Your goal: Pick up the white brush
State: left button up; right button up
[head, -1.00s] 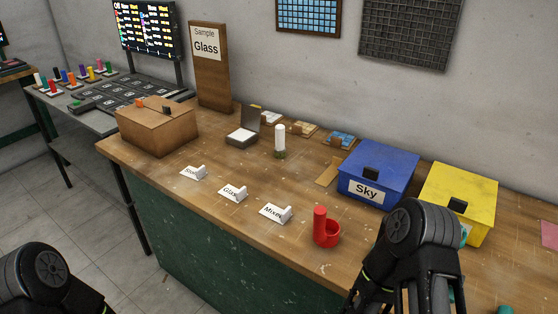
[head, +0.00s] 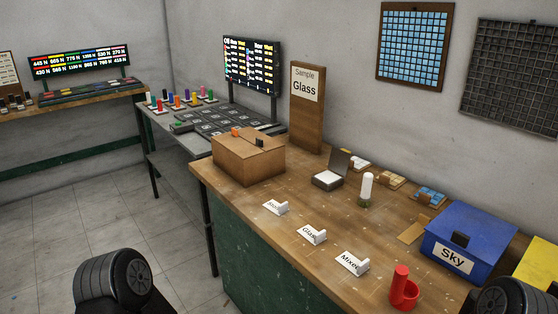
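An upright white cylinder with a dull green lower end (head: 366,188) stands on the wooden workbench, right of a small open grey box. It is the only thing that looks like the white brush, but its bristles cannot be made out. It stands free, with nothing touching it. Only black, rounded parts of my two arms show, at the bottom left and bottom right corners. Both grippers are out of the picture, and neither arm is near the white cylinder.
The workbench (head: 240,192) carries a brown box (head: 248,162), an open grey box (head: 328,179), several white label stands (head: 312,236), a red holder (head: 404,290) and a blue "Sky" box (head: 468,243). A "Glass" sample board (head: 307,112) stands behind. The bench between labels and white cylinder is clear.

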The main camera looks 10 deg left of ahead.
aim_at(364, 196)
jog(key=i+j, duration=0.1)
jog(key=j, duration=0.4)
jog(key=j+u, duration=0.1)
jog(key=j, duration=0.4)
jog(key=i+j, duration=0.15)
jog(key=j, duration=0.35)
jog(key=i+j+u, duration=0.1)
jog(key=j, duration=0.4)
